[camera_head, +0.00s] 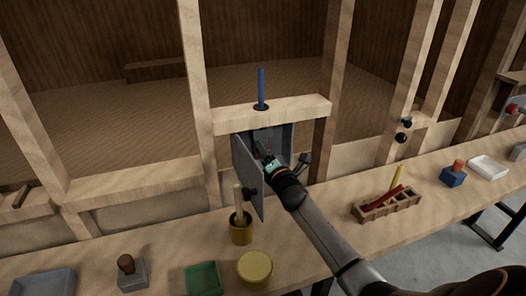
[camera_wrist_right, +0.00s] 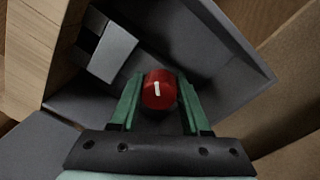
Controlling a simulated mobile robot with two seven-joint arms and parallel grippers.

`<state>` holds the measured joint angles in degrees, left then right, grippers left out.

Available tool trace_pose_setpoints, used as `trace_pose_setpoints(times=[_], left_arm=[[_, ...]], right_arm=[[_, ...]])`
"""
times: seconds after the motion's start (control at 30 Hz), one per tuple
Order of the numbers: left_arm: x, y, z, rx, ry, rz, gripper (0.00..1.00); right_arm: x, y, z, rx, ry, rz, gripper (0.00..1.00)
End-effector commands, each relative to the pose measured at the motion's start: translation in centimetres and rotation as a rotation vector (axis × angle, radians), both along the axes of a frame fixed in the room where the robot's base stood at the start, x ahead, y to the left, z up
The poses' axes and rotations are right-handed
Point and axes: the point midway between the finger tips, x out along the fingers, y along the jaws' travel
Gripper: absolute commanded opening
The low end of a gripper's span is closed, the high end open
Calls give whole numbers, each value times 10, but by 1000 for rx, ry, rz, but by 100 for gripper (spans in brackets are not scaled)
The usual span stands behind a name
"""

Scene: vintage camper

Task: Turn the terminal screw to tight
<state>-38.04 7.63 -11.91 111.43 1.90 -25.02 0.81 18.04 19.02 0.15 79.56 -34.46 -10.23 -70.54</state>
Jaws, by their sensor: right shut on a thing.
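The terminal screw (camera_wrist_right: 159,92) shows in the right wrist view as a small red round head with a short white mark, which stands nearly upright in the picture. My right gripper (camera_wrist_right: 158,100) has its green fingers on either side of the screw head and is shut on it. In the head view my right gripper (camera_head: 263,150) reaches into an open grey box (camera_head: 285,138) on the wall framing. The screw is mostly hidden there by the gripper. My left gripper is not in view.
The box's grey door (camera_head: 247,175) hangs open on the left, close to my gripper. A blue rod (camera_head: 261,88) stands above the box.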

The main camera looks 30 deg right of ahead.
Motion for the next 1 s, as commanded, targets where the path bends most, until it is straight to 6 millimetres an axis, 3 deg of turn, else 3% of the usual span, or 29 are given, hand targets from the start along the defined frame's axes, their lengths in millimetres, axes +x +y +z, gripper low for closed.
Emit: trace_pose_setpoints(times=[1.0], left_arm=[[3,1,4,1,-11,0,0]], right_arm=[[0,1,-2,933,-224,0,0]])
